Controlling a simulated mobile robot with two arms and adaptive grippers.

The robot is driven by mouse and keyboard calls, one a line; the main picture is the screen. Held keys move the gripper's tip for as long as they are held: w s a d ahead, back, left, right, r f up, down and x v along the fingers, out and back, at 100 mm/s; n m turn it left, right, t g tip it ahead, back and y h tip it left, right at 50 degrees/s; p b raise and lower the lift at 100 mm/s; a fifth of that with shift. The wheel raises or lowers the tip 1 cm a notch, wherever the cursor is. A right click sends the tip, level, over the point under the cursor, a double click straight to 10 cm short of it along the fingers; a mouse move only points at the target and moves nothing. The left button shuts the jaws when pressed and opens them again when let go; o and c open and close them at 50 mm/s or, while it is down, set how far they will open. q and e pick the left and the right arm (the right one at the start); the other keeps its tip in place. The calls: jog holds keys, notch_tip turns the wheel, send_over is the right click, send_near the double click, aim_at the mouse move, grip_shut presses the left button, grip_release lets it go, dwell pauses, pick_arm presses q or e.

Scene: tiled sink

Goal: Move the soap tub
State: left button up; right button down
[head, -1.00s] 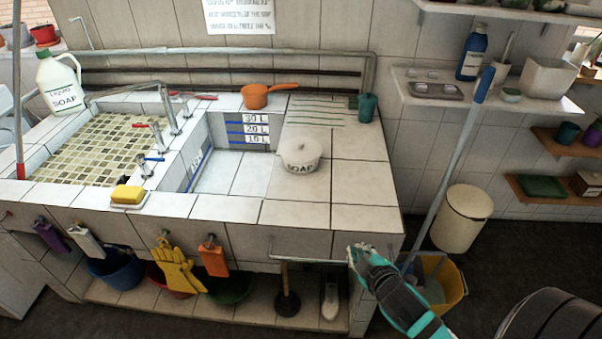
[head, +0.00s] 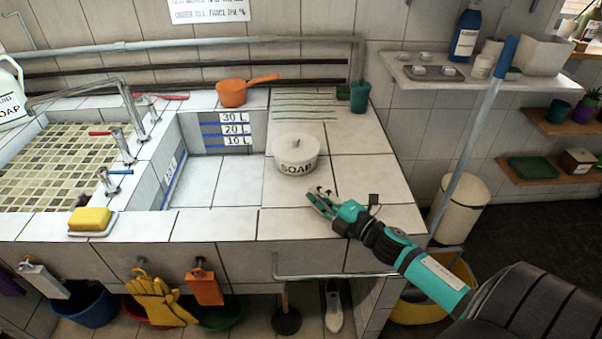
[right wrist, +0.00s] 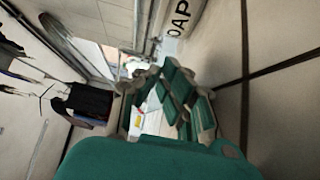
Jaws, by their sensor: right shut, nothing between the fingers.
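The soap tub (head: 296,160) is a round white lidded pot marked SOAP. It stands upright on the white tiled counter (head: 352,176), right of the recessed basin. In the right wrist view a part of it with the letters "OAP" (right wrist: 183,14) shows at the top. My right gripper (head: 316,199) is just above the counter, in front of the tub and a little to its right. It is shut and empty, apart from the tub. It also shows in the right wrist view (right wrist: 165,95). My left gripper is not in view.
An orange saucepan (head: 232,94) and a teal cup (head: 359,97) stand at the counter's back. A yellow sponge (head: 90,219) lies at the front left. A blue-tipped pole (head: 470,145) leans at the right. The counter right of the tub is clear.

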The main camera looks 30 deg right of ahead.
send_near(290, 165)
jog(key=w+a, duration=0.2)
jog(key=a, duration=0.1)
jog(key=shift+a, duration=0.15)
jog(key=w+d, duration=0.2)
jog(key=shift+w+f+p, duration=0.1)
jog(key=shift+w+p, duration=0.25)
jog(key=shift+w, duration=0.05)
jog(key=shift+w+d, duration=0.1)
jog(key=shift+w, duration=0.05)
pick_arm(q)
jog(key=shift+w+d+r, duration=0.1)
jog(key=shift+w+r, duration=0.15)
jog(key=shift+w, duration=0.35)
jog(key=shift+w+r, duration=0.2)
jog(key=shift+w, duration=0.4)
pick_arm(e)
jog(key=shift+w+d, duration=0.1)
